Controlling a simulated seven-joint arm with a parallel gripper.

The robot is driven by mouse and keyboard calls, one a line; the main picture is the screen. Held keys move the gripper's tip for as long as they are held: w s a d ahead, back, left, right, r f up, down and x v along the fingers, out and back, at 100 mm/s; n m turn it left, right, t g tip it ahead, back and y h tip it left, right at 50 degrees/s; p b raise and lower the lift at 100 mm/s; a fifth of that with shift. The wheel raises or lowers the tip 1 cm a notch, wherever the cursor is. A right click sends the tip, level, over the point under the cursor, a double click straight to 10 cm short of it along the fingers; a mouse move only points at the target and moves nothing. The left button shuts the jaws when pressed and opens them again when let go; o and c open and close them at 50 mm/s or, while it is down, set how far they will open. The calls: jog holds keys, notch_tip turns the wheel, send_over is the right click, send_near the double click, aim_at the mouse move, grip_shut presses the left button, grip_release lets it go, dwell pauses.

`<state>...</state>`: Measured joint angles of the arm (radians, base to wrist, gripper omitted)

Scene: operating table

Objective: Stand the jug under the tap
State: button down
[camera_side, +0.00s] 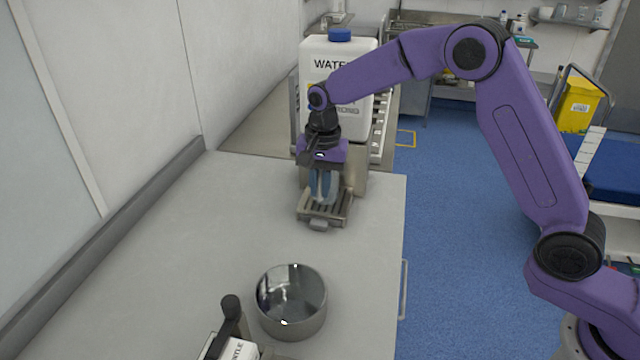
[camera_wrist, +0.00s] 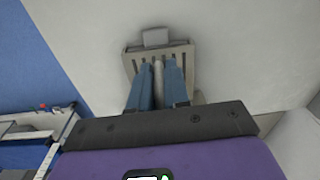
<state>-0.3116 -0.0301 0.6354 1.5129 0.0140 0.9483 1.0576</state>
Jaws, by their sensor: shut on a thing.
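My gripper (camera_side: 323,198) points down over the slatted drip tray (camera_side: 318,222) in front of the water container (camera_side: 362,100). Its blue fingers are shut on a pale slim part, which shows between them in the wrist view (camera_wrist: 159,75). I cannot tell whether this part belongs to the jug or the tap. The fingers cover much of the tray, which also shows in the wrist view (camera_wrist: 130,68). The tap is hidden behind my gripper in the side view. I cannot clearly make out a jug.
A round, empty steel vessel (camera_side: 291,325) stands on the grey worktop (camera_side: 190,245) nearer the camera. A labelled thing with a black handle (camera_side: 232,308) is cut off at the bottom edge. A wall edges the worktop on the left; its middle is clear.

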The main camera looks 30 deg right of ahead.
jog(key=shift+f, duration=0.15)
jog(key=c, duration=1.1)
grip_release()
notch_tip(320, 180, up, 12)
jog(key=shift+s+d+r, duration=0.15)
jog(key=shift+s+r, duration=0.05)
jog(key=shift+s, duration=0.05)
